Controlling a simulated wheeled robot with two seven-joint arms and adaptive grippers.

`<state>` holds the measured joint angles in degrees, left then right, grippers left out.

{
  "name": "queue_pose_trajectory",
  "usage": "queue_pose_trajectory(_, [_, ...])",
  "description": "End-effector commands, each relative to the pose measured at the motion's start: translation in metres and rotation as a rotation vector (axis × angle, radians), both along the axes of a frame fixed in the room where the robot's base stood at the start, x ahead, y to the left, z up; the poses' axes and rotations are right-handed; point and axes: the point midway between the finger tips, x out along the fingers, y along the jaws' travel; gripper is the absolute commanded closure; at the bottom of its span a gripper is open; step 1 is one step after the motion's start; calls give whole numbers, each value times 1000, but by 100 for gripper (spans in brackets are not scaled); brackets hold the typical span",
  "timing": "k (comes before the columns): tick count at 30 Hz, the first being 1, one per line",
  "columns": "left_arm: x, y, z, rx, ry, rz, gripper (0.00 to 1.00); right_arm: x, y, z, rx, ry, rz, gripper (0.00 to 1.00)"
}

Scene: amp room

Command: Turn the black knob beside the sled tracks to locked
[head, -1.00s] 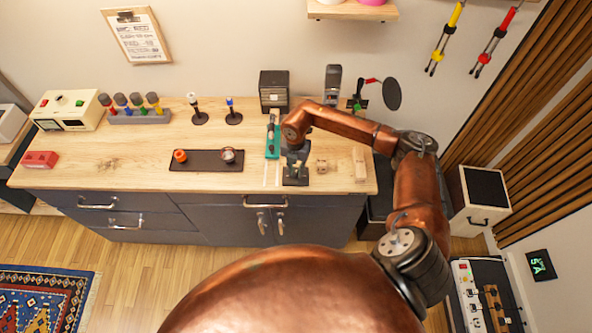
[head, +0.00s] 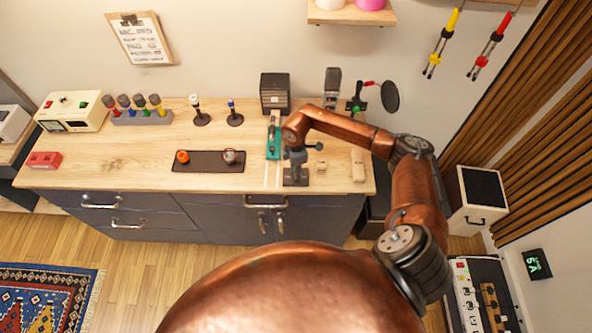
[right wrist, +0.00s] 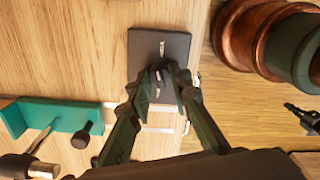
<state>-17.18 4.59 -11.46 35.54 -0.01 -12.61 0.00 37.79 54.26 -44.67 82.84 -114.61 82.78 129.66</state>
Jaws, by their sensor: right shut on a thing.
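The black knob (right wrist: 157,76) stands on a dark square plate (right wrist: 175,42) with a small pale mark on it. In the head view the plate (head: 296,180) lies just right of the pale sled tracks (head: 266,176). My right gripper (right wrist: 164,84) is shut on the knob, one finger on each side, and it points down over the plate in the head view (head: 295,166). The fingers partly hide the knob, and I cannot tell which setting it is at. The teal sled (head: 273,145) is at the far part of the tracks. My left gripper is not in view.
The teal sled also shows in the right wrist view (right wrist: 60,114), with a dark knob and a metal rod by it. A small wooden item (head: 321,165) and a wooden block (head: 358,166) lie right of the plate. A dark tray (head: 205,167) lies to the left.

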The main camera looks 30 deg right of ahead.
Motion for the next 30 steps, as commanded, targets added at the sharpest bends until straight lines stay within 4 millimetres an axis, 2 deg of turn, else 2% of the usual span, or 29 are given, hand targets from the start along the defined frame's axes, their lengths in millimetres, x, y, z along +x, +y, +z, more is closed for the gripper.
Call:
queue_pose_trajectory(6, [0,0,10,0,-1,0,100,1,-2,2,-2,-1,-169,100])
queue_pose_trajectory(15, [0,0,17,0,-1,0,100,1,-2,2,-3,-1,-317,100])
queue_pose_trajectory(30, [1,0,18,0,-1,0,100,1,-2,1,-4,-2,-366,100])
